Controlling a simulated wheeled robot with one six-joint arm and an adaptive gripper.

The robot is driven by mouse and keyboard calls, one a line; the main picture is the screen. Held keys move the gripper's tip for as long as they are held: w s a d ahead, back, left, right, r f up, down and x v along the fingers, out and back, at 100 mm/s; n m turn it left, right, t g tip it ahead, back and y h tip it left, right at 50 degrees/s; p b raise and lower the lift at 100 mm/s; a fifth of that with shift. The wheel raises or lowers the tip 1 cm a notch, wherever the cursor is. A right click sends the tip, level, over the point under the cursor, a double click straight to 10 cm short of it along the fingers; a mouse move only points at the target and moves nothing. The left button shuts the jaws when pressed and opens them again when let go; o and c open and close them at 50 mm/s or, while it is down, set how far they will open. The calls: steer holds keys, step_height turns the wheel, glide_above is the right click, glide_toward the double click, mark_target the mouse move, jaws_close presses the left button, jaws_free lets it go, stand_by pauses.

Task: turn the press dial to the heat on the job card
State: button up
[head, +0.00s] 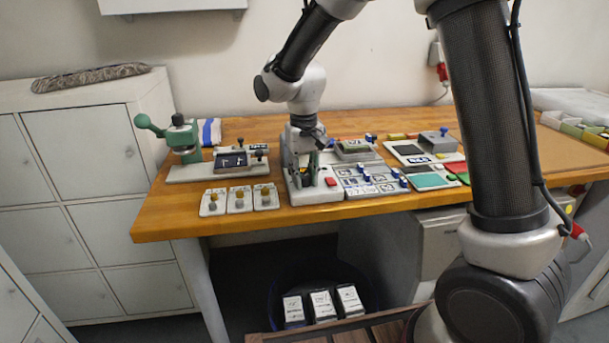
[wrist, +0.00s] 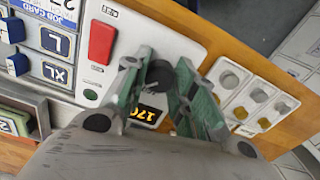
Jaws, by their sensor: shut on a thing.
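The press dial (wrist: 160,74) is a round dark knob on the pale press panel (wrist: 183,42), in the wrist view. My gripper (wrist: 160,76) has its two green fingers shut on the dial, one on each side. In the head view my gripper (head: 309,172) is down at the press unit (head: 315,197) and the dial is hidden. A dark display (wrist: 148,113) beside the dial shows yellow digits that look like 170, partly covered by my gripper. The job card (wrist: 64,10) is cut off at the top of the wrist view; its heat cannot be read.
A red button (wrist: 102,42) sits on the panel close to the dial. Size tiles (wrist: 56,43) marked L and XL lie beside the press. Three small holders with round knobs (head: 239,199) stand left of it. A green hand press (head: 182,138) stands further left.

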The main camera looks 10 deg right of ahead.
mark_target(304, 176)
steer(key=o, duration=1.1)
steer(key=shift+c, duration=0.2)
step_height(304, 176, up, 12)
steer(key=shift+a, duration=0.1)
steer(key=s+d+r+t, duration=0.1)
steer(key=s+d+t, duration=0.1)
steer(key=s+d, duration=0.9)
steer(key=s+d+r+m+t, duration=0.1)
steer(key=s+d+r+t, duration=0.1)
steer(key=s+d, duration=1)
steer(key=shift+s+r+m, duration=0.2)
steer(key=shift+s+m, duration=0.1)
steer(key=shift+s, duration=0.65)
